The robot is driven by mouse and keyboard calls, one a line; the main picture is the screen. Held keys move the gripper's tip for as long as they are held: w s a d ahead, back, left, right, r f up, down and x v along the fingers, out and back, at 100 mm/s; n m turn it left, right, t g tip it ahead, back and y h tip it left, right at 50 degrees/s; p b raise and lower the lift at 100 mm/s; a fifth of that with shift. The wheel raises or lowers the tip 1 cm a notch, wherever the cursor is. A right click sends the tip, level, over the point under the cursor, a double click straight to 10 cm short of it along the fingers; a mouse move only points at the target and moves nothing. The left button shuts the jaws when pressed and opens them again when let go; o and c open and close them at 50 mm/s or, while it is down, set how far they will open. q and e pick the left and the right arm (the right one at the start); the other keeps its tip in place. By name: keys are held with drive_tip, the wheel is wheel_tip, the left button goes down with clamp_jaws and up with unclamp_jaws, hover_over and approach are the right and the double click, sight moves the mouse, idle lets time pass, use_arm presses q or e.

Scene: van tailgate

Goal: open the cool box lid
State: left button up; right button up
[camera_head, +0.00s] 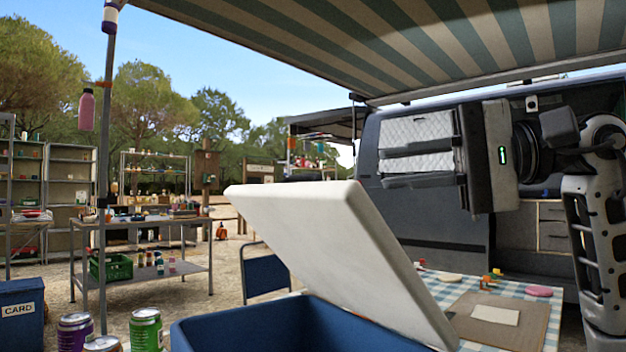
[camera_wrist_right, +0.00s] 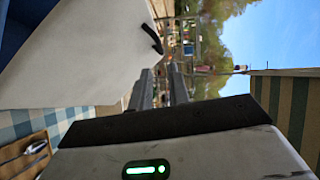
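The cool box (camera_head: 250,325) is blue and stands at the bottom of the head view. Its white lid (camera_head: 320,240) is raised and tilted, hinged up well clear of the box's rim. In the right wrist view the lid (camera_wrist_right: 80,55) fills the upper left, with a black handle (camera_wrist_right: 152,38) near its edge. My right gripper (camera_head: 383,168) is above and right of the lid, fingers pointing left. Its fingers (camera_wrist_right: 162,72) are apart with nothing between them. I see no contact with the lid. My left gripper is out of view.
Cans (camera_head: 146,328) and a blue card bin (camera_head: 22,312) stand at the left. A checked-cloth table (camera_head: 452,292) with a board (camera_head: 500,318) is behind the lid at right. The van (camera_head: 430,215) and awning (camera_head: 400,40) border the right and top.

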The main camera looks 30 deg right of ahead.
sight(315, 177)
drive_tip(key=x, duration=1)
drive_tip(key=shift+w+a, duration=0.1)
drive_tip(key=shift+w, duration=0.05)
clamp_jaws()
